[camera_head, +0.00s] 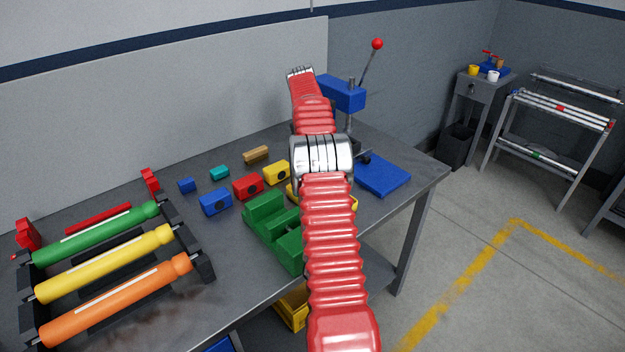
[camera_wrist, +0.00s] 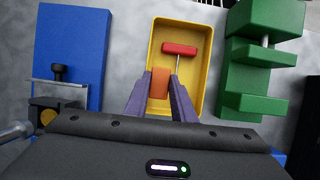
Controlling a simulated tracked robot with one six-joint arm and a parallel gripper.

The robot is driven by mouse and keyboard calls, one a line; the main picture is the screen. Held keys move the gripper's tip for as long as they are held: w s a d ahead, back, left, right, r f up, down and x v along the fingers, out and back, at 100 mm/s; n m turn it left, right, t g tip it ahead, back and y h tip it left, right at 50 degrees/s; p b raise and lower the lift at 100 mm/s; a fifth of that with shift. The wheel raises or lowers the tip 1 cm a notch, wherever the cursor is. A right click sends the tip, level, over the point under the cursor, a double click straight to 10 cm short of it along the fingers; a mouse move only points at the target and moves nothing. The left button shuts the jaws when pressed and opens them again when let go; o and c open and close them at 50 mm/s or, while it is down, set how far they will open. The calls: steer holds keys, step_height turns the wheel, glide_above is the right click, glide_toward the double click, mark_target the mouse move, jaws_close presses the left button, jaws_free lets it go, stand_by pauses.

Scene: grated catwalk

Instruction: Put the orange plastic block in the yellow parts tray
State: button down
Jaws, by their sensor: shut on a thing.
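In the wrist view, my gripper (camera_wrist: 160,88) is shut on the orange plastic block (camera_wrist: 160,80), which shows between the two purple-grey fingers. The yellow parts tray (camera_wrist: 194,80) is beneath them, and the block appears over its left part. I cannot tell the height of the block above the tray floor. A red T-handled tool (camera_wrist: 180,49) lies in the tray, just beyond the block. In the head view, my red arm hides the gripper, the block and most of the tray; a bit of yellow rim (camera_head: 354,201) shows beside the arm.
A green vise-like block (camera_wrist: 258,60) stands right of the tray, and a blue plate (camera_wrist: 70,50) lies left. In the head view, a blue drill press (camera_head: 342,93) stands behind. Red (camera_head: 247,187), blue (camera_head: 215,202) and yellow (camera_head: 277,172) blocks sit left of my arm.

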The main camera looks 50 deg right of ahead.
steer(key=shift+f, duration=1.9)
steer(key=shift+f, duration=0.1)
steer(key=c, duration=1.5)
jaws_free()
